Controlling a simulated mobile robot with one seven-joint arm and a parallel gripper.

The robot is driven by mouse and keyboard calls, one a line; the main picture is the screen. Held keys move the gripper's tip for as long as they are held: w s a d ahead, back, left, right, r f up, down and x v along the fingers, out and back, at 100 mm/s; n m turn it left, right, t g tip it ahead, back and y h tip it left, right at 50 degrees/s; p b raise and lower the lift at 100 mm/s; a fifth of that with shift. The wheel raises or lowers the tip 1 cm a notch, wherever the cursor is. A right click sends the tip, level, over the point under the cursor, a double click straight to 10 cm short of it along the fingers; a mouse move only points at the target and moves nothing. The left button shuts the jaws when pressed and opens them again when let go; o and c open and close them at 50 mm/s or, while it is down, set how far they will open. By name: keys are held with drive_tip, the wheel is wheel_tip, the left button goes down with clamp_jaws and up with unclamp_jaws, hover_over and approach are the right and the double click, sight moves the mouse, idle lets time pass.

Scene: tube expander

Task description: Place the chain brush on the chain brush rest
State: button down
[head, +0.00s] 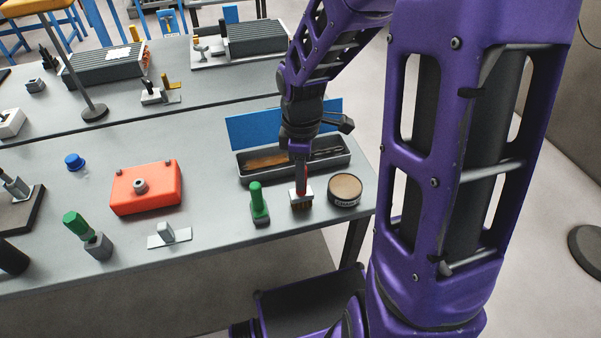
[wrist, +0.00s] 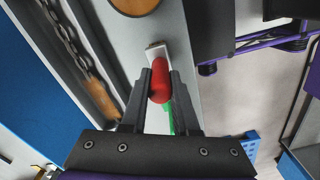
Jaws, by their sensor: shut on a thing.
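The chain brush (head: 302,196) has a red handle, a pale metal head and brown bristles pointing down. My gripper (head: 301,168) is shut on its handle and holds it roughly upright at the bench's right front. I cannot tell whether the bristles touch the bench. In the wrist view the red handle (wrist: 160,82) sits between the two dark fingers, with the pale head beyond. A small white plate with a grey upright piece (head: 170,236) stands near the front edge to the left; it may be the chain brush rest, but I cannot tell for sure.
A green-handled tool (head: 259,204) stands just left of the brush, a round brown-topped tin (head: 345,188) just right. Behind is an open grey case with a blue lid (head: 282,125). A red block (head: 146,188) lies left. Bench between the red block and green tool is clear.

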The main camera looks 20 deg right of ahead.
drive_tip(key=shift+f, duration=0.15)
drive_tip(key=shift+f, duration=0.15)
drive_tip(key=c, duration=0.7)
unclamp_jaws()
wheel_tip(320, 180, up, 12)
drive_tip(key=shift+r+p, duration=0.2)
drive_tip(key=shift+p, duration=0.2)
